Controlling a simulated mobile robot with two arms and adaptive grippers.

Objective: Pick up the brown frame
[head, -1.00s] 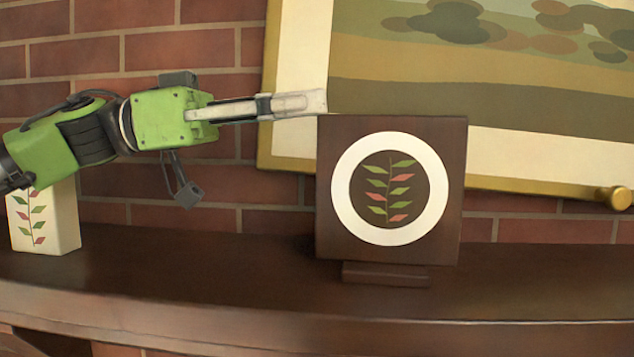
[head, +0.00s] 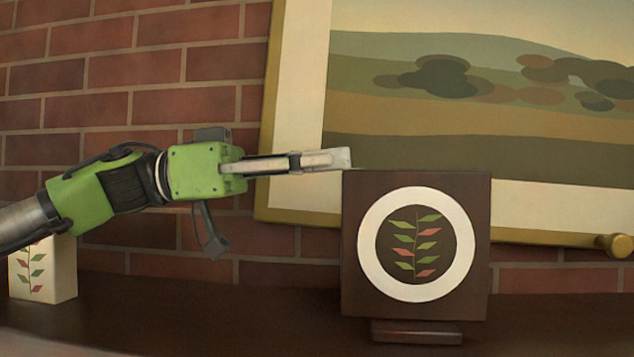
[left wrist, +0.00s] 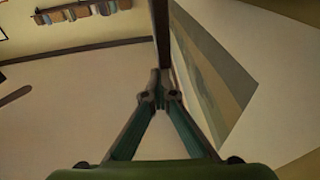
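The brown frame (head: 355,200) is square and upright, with a white ring around a leaf design on its front. A dark foot (head: 416,333) shows below it at the mantel; I cannot tell whether it touches. My left gripper (head: 345,159) comes in level from the left, with its fingertips at the frame's upper left corner. In the left wrist view the two fingers (left wrist: 160,95) come together on a thin dark strip, the frame seen edge-on (left wrist: 160,35). The left gripper appears shut on it. My right gripper is not in view.
The dark mantel (head: 230,318) runs along the bottom, clear between the frame and a white leaf-patterned box (head: 62,270) at the left. A large gold-framed landscape painting (head: 440,110) hangs on the brick wall behind. A bookshelf (left wrist: 80,12) shows in the left wrist view.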

